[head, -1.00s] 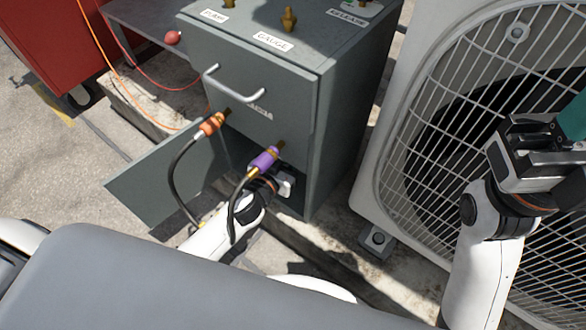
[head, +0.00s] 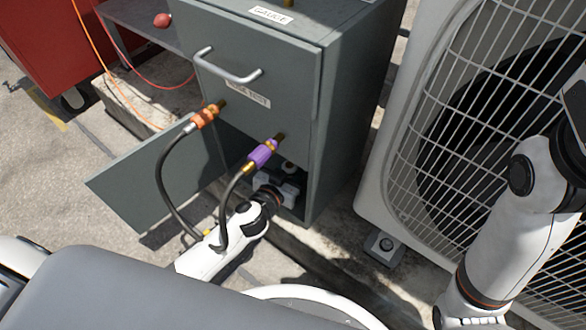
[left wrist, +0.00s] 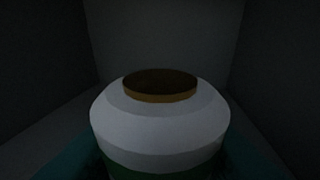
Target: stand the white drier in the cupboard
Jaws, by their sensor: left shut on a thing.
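The white drier (left wrist: 160,128) fills the lower middle of the left wrist view. It has a brown, brass-rimmed top and a green band low down, and looks upright. My left gripper (head: 281,182) is shut on it, with teal finger parts at both lower sides in the wrist view. The gripper reaches into the low opening of the grey cupboard (head: 318,150), whose door (head: 150,183) hangs open to the left. Dark walls surround the drier. Whether its base touches the floor is hidden. My right arm leaves at the right edge; its fingers are out of sight.
An orange-collared hose fitting (head: 205,116) and a purple-collared one (head: 262,153) stick out of the cupboard front, their black hoses looping by my left arm. A handle (head: 228,70) is above. A condenser (head: 375,190) with a wire grille stands right. A red cabinet (head: 40,40) is far left.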

